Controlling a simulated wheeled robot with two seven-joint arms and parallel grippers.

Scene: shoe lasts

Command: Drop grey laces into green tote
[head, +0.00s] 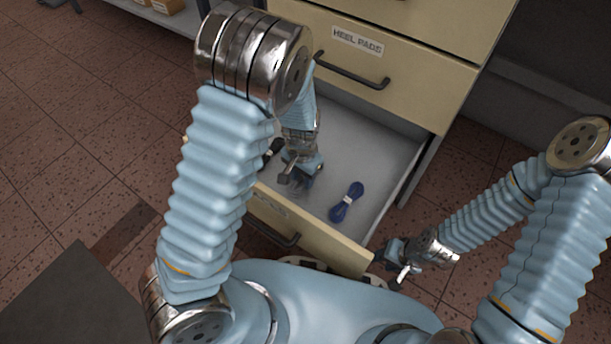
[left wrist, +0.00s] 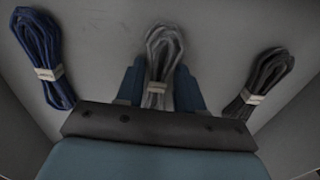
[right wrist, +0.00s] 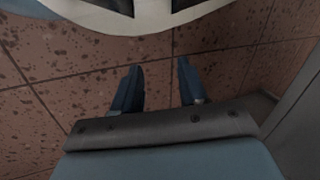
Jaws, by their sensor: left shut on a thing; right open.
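My left gripper (head: 298,179) is down inside the open drawer (head: 388,147). In the left wrist view its fingers (left wrist: 160,90) are shut on a bundle of grey laces (left wrist: 163,50) with a pale band. The grey bundle is hidden by the arm and gripper in the head view. My right gripper (head: 398,270) is open and empty, low outside the drawer front; its spread fingers show in the right wrist view (right wrist: 158,88). No green tote is in view.
Blue laces (head: 347,201) lie in the drawer to the right of my left gripper. A closed drawer labelled HEEL PADS (head: 420,80) stands above. Tiled floor surrounds the cabinet.

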